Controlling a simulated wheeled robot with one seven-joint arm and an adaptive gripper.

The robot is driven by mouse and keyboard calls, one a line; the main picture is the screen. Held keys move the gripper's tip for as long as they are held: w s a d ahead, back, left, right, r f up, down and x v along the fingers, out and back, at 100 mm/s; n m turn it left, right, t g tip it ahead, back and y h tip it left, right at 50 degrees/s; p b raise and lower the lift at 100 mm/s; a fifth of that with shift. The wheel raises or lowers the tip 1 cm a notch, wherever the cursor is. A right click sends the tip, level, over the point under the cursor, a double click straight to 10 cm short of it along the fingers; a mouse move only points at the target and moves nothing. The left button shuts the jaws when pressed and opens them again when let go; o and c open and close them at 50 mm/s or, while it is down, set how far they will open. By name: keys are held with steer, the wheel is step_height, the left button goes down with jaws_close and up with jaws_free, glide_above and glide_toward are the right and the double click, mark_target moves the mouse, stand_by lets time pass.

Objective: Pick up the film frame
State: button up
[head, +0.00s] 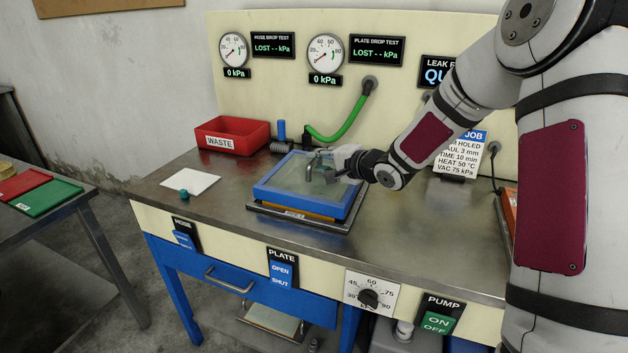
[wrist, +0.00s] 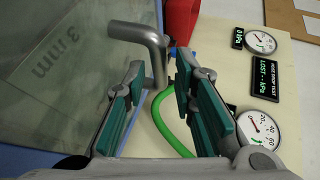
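The film frame (head: 270,189) is a blue rectangular frame with a clear greenish film. It lies flat on the dark plate (head: 262,208) on the bench, with an orange layer showing under its front edge. In the wrist view its film (wrist: 50,60) shows the reading "3 mm". A bent grey metal handle (wrist: 152,42) rises at the frame. My gripper (head: 330,164) is over the frame's right part, by the handle. In the wrist view my gripper (wrist: 160,78) is open, and the handle's bar appears between its two teal-padded fingers. I see no contact; depth is hard to judge.
A red waste bin (head: 232,137), a white sheet (head: 190,182) and a small teal knob (head: 184,194) are to the left. A green hose (head: 345,127) runs behind the frame. Gauges (head: 325,54) hang on the back panel. The bench front right of the frame is clear.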

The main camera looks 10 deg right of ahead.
mark_target(316, 161)
steer(key=x, duration=0.3)
steer(key=shift+w+f+b, duration=0.1)
steer(key=shift+b, duration=0.2)
jaws_close()
